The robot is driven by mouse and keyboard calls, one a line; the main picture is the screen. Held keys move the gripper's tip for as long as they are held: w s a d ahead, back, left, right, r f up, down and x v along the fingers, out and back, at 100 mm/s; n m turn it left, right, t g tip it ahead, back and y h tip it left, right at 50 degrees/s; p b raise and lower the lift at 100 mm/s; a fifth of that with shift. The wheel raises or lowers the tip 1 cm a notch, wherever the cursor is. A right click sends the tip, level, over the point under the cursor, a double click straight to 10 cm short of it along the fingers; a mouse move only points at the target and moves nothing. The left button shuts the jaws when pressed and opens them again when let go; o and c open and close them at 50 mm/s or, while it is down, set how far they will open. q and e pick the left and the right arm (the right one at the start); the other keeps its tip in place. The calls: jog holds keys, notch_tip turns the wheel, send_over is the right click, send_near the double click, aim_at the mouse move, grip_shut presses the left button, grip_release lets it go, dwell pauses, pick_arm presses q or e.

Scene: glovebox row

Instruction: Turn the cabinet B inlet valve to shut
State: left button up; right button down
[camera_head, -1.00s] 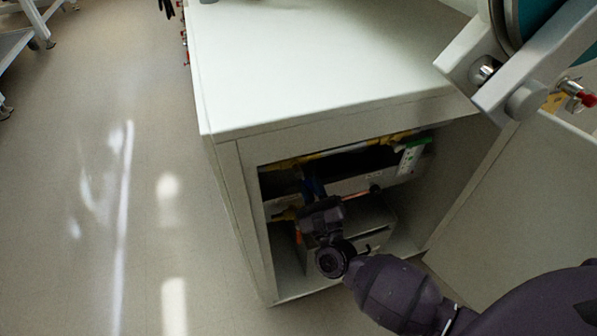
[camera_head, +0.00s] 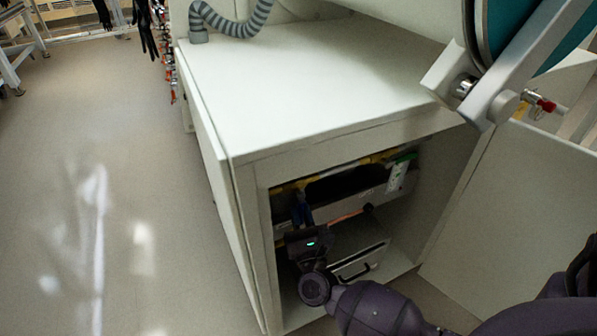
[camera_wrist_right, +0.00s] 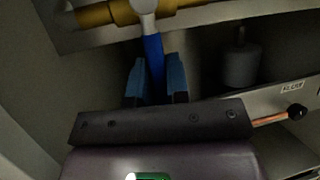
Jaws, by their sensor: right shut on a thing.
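Inside the open cabinet, the inlet valve has a blue lever handle (camera_wrist_right: 153,55) hanging from a pale valve body (camera_wrist_right: 143,8) on a yellow pipe (camera_wrist_right: 95,15). In the right wrist view the lever stands roughly across the pipe. My right gripper (camera_wrist_right: 157,78) is shut on the lever, one finger on each side. In the head view my right gripper (camera_head: 301,222) reaches into the cabinet opening, and the blue lever is small and dark there. My wrist hides the lever's lower end. My left gripper is in neither view.
The white cabinet (camera_head: 290,85) has an open door (camera_head: 530,200) at right. Inside are a drawer-like box (camera_head: 360,262), a green-and-white panel (camera_head: 400,172) and an orange rod with a black knob (camera_wrist_right: 297,111). A grey hose (camera_head: 235,22) is on top. Floor at left is clear.

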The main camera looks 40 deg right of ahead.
dwell(0.3)
jog(key=c, duration=1.4)
grip_release()
jog(key=shift+o, duration=1.5)
